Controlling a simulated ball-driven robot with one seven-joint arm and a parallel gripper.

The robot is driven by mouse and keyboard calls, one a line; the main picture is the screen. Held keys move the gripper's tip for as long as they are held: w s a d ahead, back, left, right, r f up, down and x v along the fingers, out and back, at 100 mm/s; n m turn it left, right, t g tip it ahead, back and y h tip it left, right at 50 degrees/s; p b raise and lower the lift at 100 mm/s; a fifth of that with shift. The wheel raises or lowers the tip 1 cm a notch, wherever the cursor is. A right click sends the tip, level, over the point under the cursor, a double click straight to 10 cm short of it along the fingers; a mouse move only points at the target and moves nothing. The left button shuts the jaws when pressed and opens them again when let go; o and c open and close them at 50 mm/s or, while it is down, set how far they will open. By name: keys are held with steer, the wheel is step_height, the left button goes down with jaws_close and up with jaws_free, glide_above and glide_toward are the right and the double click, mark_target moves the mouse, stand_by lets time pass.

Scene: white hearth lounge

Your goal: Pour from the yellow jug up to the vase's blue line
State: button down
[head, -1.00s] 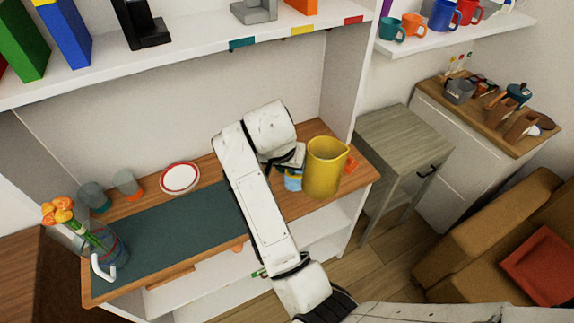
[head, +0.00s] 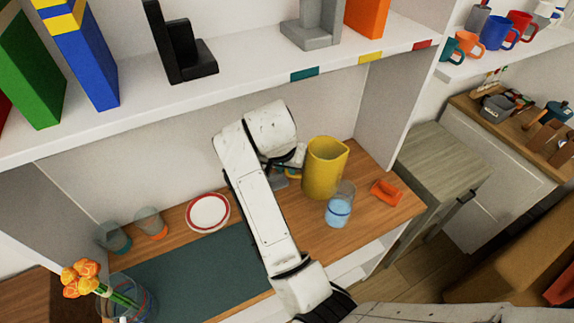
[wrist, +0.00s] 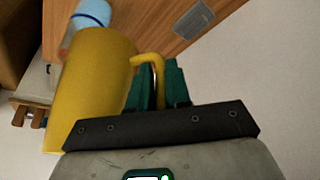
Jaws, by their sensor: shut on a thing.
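The yellow jug (head: 322,170) is upright in the head view, and my gripper (head: 293,165) is shut on its handle at the left. In the wrist view the jug (wrist: 92,88) fills the left side, with the green fingers of my gripper (wrist: 160,85) around the handle. The jug's contents are hidden. A clear glass vase (head: 142,303) with orange flowers stands at the lower left of the head view, well apart from the jug. Its lower part is cut off, and I cannot make out its blue line or level clearly.
A red-rimmed plate (head: 208,212), two tumblers (head: 150,223) and a dark green mat (head: 205,270) lie between jug and vase. A white shelf (head: 240,75) hangs above.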

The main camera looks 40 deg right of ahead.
steer(key=f, duration=0.1)
steer(key=f+t+y+b, duration=0.1)
steer(key=f, duration=0.1)
steer(key=f+t+y, duration=0.1)
steer(key=f, duration=0.1)
steer(key=shift+w+a+m+b, duration=0.3)
steer(key=shift+w+a, duration=0.1)
stand_by(1.9)
steer(key=shift+f+t+b, duration=0.3)
steer(key=shift+f+b, duration=0.75)
steer(key=shift+b, duration=0.15)
steer(key=shift+s+d+r+m+t+y+b, duration=0.3)
steer(key=shift+r+t+y, duration=0.35)
steer(key=shift+r, duration=0.55)
steer(key=shift+w+a+r+m+t+y+b, duration=0.1)
steer(key=shift+r+t+y+b, duration=0.25)
steer(key=shift+r+t+y, duration=0.6)
steer(key=shift+s+d+r+m+t+y+b, duration=0.2)
steer(key=shift+r+t+b, duration=0.2)
steer(key=shift+r, duration=1.05)
steer(key=shift+s+d+r+t+y+b, duration=0.2)
steer(key=shift+s+d+r+t+y, duration=0.15)
steer(key=shift+r, duration=0.2)
steer(key=shift+s+d+r+t+y+b, duration=0.15)
steer(key=shift+r+t+y, duration=0.1)
steer(key=shift+r+t, duration=0.25)
steer(key=shift+s+r+m, duration=0.15)
steer(key=shift+r+m, duration=0.15)
steer(key=shift+r, duration=0.05)
